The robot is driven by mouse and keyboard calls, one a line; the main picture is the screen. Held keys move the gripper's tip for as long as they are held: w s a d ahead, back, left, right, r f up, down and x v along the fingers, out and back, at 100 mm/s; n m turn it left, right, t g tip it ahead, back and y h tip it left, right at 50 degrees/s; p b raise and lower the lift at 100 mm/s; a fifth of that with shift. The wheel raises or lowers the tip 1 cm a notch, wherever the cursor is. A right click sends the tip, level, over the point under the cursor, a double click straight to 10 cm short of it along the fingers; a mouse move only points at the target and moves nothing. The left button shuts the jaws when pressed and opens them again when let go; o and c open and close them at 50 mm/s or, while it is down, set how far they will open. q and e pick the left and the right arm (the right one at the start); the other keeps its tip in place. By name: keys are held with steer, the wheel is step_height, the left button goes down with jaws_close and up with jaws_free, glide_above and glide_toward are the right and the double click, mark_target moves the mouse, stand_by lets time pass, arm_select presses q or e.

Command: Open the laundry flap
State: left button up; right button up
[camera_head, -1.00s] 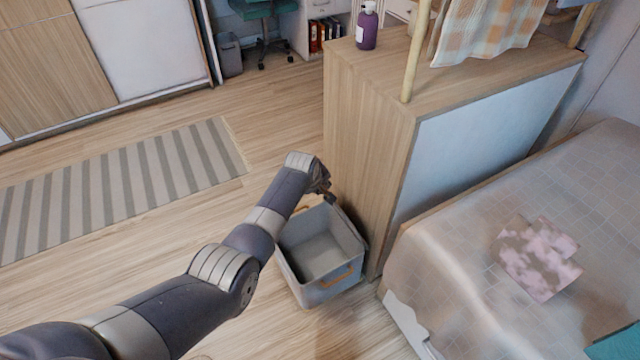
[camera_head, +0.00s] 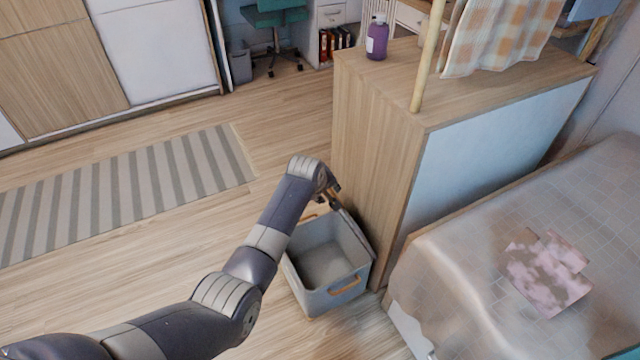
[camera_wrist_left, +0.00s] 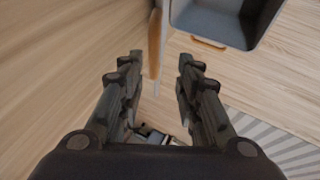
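The wooden cabinet (camera_head: 375,150) stands right of the grey basket in the head view. My left gripper (camera_head: 336,197) is low beside its left side, just above the basket's far rim. In the left wrist view my left gripper (camera_wrist_left: 160,65) is open, its two fingers apart. A narrow brown wooden strip (camera_wrist_left: 155,42) with a pale edge reaches into the gap between the fingertips; contact cannot be made out. It may be the flap's edge or handle, but I cannot tell for sure. No flap is clearly visible in the head view. My right gripper is out of view.
The empty grey basket (camera_head: 335,300) with orange handles stands on the floor against the cabinet. The bed (camera_head: 460,300) is at right. A purple bottle (camera_head: 377,40) stands on the cabinet top. The floor around the striped rug (camera_head: 130,190) is clear.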

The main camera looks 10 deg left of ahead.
arm_select(q)
steer(key=v, duration=0.8)
steer(key=shift+r, duration=0.15)
steer(key=shift+s, duration=0.15)
steer(key=s+a+f+m+g, duration=0.1)
steer(key=s+a+f+m, duration=0.15)
steer(key=s+f, duration=0.65)
steer(key=s+a+f+m+g, duration=0.1)
steer(key=s+a+f+m, duration=0.15)
steer(key=s+f, duration=0.65)
steer(key=s+a+f+m+g+y, duration=0.1)
steer(key=s+a+f+m, duration=0.2)
steer(key=s+f, duration=0.65)
steer(key=s+a+f+m+g, duration=0.15)
steer(key=s+f, duration=0.45)
steer(key=s, duration=0.7)
steer(key=s+a+p, duration=0.2)
steer(key=s+p, duration=0.5)
steer(key=s, duration=0.1)
steer(key=s+a+r+m+g+p, duration=0.1)
steer(key=s+p, duration=0.7)
steer(key=s, duration=0.1)
steer(key=shift+a+r, duration=0.15)
steer(key=shift+a, duration=0.25)
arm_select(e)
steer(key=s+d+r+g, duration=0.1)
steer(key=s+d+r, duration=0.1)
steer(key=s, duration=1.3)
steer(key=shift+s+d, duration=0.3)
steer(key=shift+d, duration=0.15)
